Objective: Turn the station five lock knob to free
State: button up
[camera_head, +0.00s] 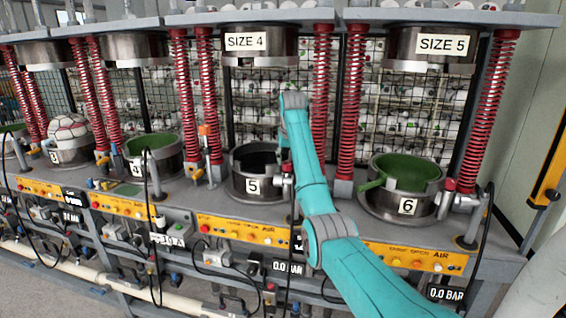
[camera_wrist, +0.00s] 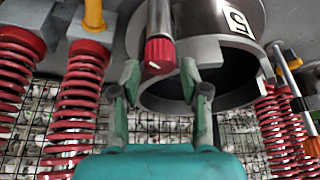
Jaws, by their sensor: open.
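The station five cup (camera_head: 257,185) is a dark open ring labelled 5, beside my arm in the head view. In the wrist view, the same cup (camera_wrist: 222,15) is at the top, its label turned over. The lock knob (camera_wrist: 158,54) is red, on the end of a grey metal rod by the cup. My gripper (camera_wrist: 160,66) is open, with one fingertip on each side of the knob in the picture. I cannot tell whether either finger touches it. In the head view my arm hides most of the gripper.
Station 6 (camera_head: 400,172) has a green-lined cup at right; station 4 (camera_head: 152,150) is at left. Red springs (camera_head: 352,100) stand between stations and also fill both sides of the wrist view (camera_wrist: 75,115). A yellow control panel (camera_head: 245,230) runs along the front.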

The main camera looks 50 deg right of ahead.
jog(key=shift+x, duration=1.05)
grip_shut()
jog(key=shift+n, duration=0.3)
jog(key=shift+s+f+n+t+y, duration=0.1)
jog(key=shift+n+t+y, duration=0.3)
jog(key=shift+n, duration=0.95)
jog(key=shift+n+t+y, duration=0.1)
jog(key=shift+n+y, duration=0.6)
jog(key=shift+n, duration=0.65)
